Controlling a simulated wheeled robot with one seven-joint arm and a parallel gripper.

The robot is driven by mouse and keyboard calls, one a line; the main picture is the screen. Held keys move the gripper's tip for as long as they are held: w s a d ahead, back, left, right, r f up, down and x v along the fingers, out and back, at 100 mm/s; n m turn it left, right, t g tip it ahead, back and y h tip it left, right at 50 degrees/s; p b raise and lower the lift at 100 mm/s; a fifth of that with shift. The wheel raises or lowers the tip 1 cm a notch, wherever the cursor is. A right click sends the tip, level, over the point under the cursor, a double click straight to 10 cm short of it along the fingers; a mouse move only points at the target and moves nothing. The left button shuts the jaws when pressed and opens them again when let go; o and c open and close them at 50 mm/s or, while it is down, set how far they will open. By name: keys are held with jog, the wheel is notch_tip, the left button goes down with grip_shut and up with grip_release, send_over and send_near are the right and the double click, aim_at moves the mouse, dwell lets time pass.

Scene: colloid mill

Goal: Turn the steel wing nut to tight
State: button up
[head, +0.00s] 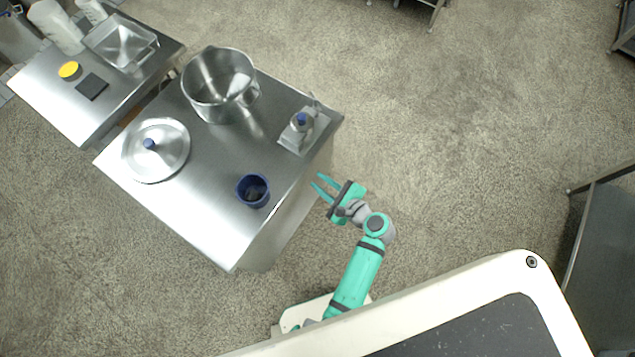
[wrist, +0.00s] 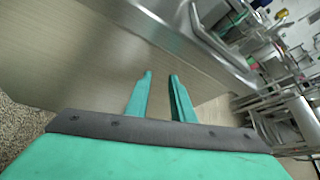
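I cannot make out a steel wing nut for certain in either view. A small steel fixture (head: 290,141) with a blue-topped part (head: 301,119) stands at the right corner of the steel table in the head view; any wing nut on it is too small to tell. My gripper (head: 316,180) is just off the table's right side, below and right of that fixture in the picture. Its two teal fingers are apart with nothing between them. In the wrist view my gripper (wrist: 160,76) faces a plain steel surface.
The steel table (head: 215,215) bears a large pot (head: 205,100), a round lid (head: 172,135) with a blue knob and a blue cup (head: 245,194). A second table (head: 60,110) at upper left holds a clear tray (head: 125,42) and a yellow-topped item (head: 69,70).

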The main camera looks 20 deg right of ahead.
jog(key=shift+s+a+f+n+g+h, duration=0.15)
jog(key=shift+s+a+f+n+h, duration=0.15)
jog(key=shift+s+a+f, duration=0.3)
jog(key=shift+s+a+f+n+g+h, duration=0.1)
jog(key=shift+s+a+f+n+h, duration=0.25)
jog(key=shift+s, duration=0.4)
jog(key=shift+s+a+f+n+g+h, duration=0.15)
jog(key=shift+s+a+f+n, duration=0.35)
jog(key=shift+s, duration=0.2)
